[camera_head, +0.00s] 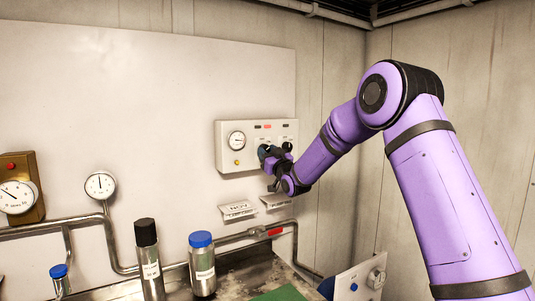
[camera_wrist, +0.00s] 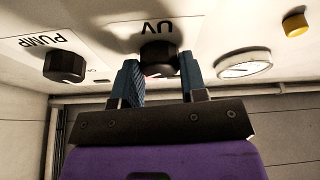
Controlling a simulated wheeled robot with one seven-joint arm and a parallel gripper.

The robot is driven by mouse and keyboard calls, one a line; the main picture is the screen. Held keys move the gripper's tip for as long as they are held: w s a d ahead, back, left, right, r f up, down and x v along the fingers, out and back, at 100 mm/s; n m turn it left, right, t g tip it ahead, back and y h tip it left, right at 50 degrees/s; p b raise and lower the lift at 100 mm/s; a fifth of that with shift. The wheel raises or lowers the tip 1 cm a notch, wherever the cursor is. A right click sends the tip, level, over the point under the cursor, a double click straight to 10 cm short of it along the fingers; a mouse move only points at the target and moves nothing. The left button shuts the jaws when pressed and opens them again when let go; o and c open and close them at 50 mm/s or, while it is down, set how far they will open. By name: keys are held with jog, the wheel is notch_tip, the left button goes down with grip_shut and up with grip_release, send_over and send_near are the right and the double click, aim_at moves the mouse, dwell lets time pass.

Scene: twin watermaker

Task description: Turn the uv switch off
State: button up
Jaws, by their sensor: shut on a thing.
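The UV switch is a black round knob (camera_wrist: 158,57) under the upside-down "UV" label in the wrist view. It sits on a white control panel (camera_head: 225,128) on the wall. My gripper (camera_wrist: 161,72) has its blue fingers on either side of the UV knob and is shut on it. A small red-pink glow shows by the knob near the left finger. In the head view my gripper (camera_head: 270,155) is at the panel's lower middle and hides the UV knob.
The black PUMP knob (camera_wrist: 65,66) is close beside the UV knob. A gauge (camera_head: 236,139) and yellow button (camera_head: 237,162) are on the same panel. Label plates (camera_head: 237,210) hang below it. Pipes, a black-capped bottle (camera_head: 148,262) and a blue-capped bottle (camera_head: 202,270) stand lower left.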

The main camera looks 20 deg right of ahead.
jog(key=n+g+y, duration=0.1)
jog(key=n, duration=0.3)
jog(key=n+g+y, duration=0.1)
jog(key=n+y, duration=0.1)
jog(key=n, duration=0.2)
jog(key=shift+d+y, duration=0.2)
jog(key=shift+y, duration=0.1)
jog(key=n+g, duration=0.1)
jog(key=n, duration=0.2)
jog(key=n+g+y, duration=0.1)
jog(key=n, duration=0.3)
jog(key=shift+r+g+y, duration=0.1)
jog(key=shift+g+y, duration=0.2)
jog(key=shift+d+n, duration=0.1)
jog(key=shift+n, duration=0.2)
jog(key=o, duration=0.9)
jog(key=v, duration=1)
jog(key=shift+s+d, duration=0.25)
jog(key=shift+d, duration=0.05)
jog(key=shift+r, duration=0.1)
